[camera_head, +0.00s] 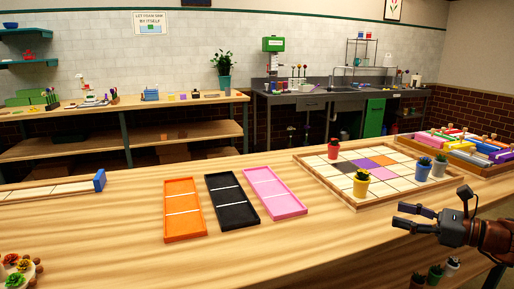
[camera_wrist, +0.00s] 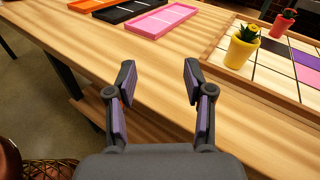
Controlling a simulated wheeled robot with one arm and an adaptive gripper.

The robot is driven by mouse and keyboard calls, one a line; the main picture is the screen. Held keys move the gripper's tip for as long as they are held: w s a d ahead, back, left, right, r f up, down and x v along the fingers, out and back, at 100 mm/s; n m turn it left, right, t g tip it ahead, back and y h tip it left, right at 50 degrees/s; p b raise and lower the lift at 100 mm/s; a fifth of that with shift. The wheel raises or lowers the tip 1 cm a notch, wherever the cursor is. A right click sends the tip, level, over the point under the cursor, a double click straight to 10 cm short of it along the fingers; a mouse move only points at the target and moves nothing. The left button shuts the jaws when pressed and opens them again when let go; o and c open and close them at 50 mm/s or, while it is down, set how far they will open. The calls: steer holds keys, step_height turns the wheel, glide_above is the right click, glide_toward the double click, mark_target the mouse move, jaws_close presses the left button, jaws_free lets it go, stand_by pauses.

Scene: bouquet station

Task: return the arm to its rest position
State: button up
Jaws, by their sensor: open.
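My gripper (camera_head: 408,217) is at the right of the head view, by the front edge of the wooden table (camera_head: 330,235). Its fingers are apart with nothing between them. In the wrist view the open gripper (camera_wrist: 157,85) shows over the table's edge, with bare wood beyond the fingertips. My arm enters from the right edge of the head view. The yellow pot (camera_head: 361,184) with a plant stands on the grid board (camera_head: 345,200), a little beyond and left of the gripper; it also shows at the upper right of the wrist view (camera_wrist: 241,52).
Orange (camera_head: 184,237), black (camera_head: 237,221) and pink (camera_head: 286,212) trays lie left of the board. Red (camera_head: 334,149), blue (camera_head: 422,169) and grey (camera_head: 438,167) pots stand on it. A crate of colourful items (camera_head: 490,167) is at the right. Table wood between trays and gripper is clear.

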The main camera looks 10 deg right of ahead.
steer(key=s+a+f+n+g, duration=0.2)
steer(key=s+a+n+g, duration=0.15)
steer(key=a, duration=0.45)
steer(key=s+a+f+n+g+h, duration=0.1)
steer(key=s+a+f+n+g, duration=0.15)
steer(key=a+n, duration=0.45)
steer(key=s+a+f+n+g, duration=0.15)
steer(key=a+g, duration=0.25)
steer(key=a, duration=0.6)
steer(key=s+a+f+n+g+h, duration=0.3)
steer(key=s+a+n, duration=0.1)
steer(key=s, duration=0.3)
steer(key=s+d+f+n+g+h, duration=0.1)
steer(key=s+d+f+n+h, duration=0.3)
steer(key=s, duration=0.4)
steer(key=s+d+f+n+g+h, duration=0.1)
steer(key=s+d+f+n+h, duration=0.1)
steer(key=s+n+h, duration=0.35)
step_height(320, 180, up, 19)
steer(key=s+t+y+p, duration=0.1)
steer(key=p, duration=1.7)
steer(key=shift+s+y, duration=0.25)
steer(key=shift+y, duration=0.1)
